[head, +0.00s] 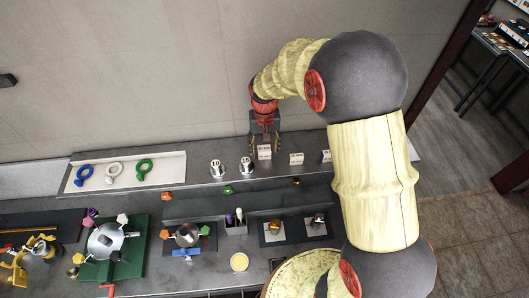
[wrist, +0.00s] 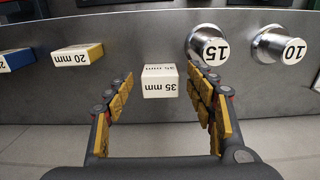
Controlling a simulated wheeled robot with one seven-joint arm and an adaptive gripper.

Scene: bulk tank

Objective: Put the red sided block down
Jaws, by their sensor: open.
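A white block (wrist: 159,82) marked "35 mm" stands on the grey ledge, between the fingertips of my gripper (wrist: 160,76) in the wrist view. My gripper is open, with a clear gap on both sides of the block. No red side shows on this block from here. In the head view the same block (head: 264,153) is at the tip of my gripper (head: 265,143), on the ledge along the wall.
A yellow-sided "20 mm" block (wrist: 78,55) and a blue-sided block (wrist: 18,59) stand on one side. Metal cylinders marked 15 (wrist: 209,46) and 10 (wrist: 280,46) stand on the other. A white tray (head: 172,182) with rings lies further along.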

